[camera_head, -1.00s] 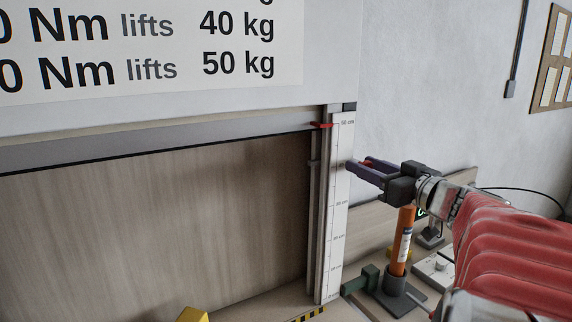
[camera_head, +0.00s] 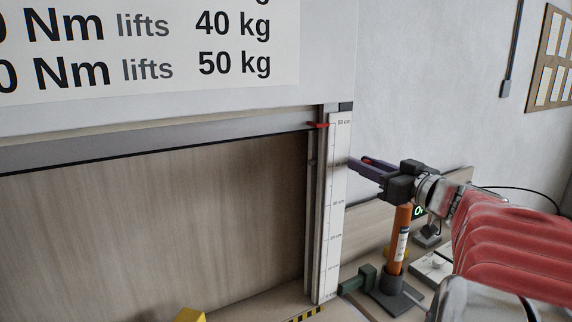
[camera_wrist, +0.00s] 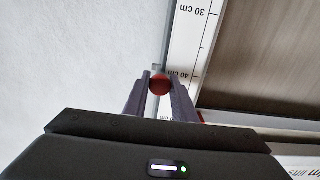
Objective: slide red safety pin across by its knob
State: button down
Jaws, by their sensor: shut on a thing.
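My gripper (camera_head: 364,166) is beside the right edge of the shutter frame, at about the 40 cm height of the white scale. In the wrist view my gripper (camera_wrist: 158,90) has its two dark purple fingers closed around the red knob (camera_wrist: 159,86). A grey bar shows just beyond the knob, beside the scale. In the head view the fingers hide most of the knob, and the rest of the pin cannot be made out.
The white centimetre scale (camera_head: 336,215) runs up the frame's right side, with a red pointer (camera_head: 318,125) near 50 cm. The grey shutter edge (camera_head: 150,146) is raised above a wooden panel. An orange cylinder (camera_head: 401,240) stands on a dark base below my gripper.

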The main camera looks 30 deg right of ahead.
jog(key=shift+d, duration=1.8)
jog(key=c, duration=1.5)
grip_release()
jog(key=shift+s, duration=0.1)
jog(key=s, duration=1.3)
jog(key=shift+s+d, duration=0.2)
jog(key=shift+s, duration=0.05)
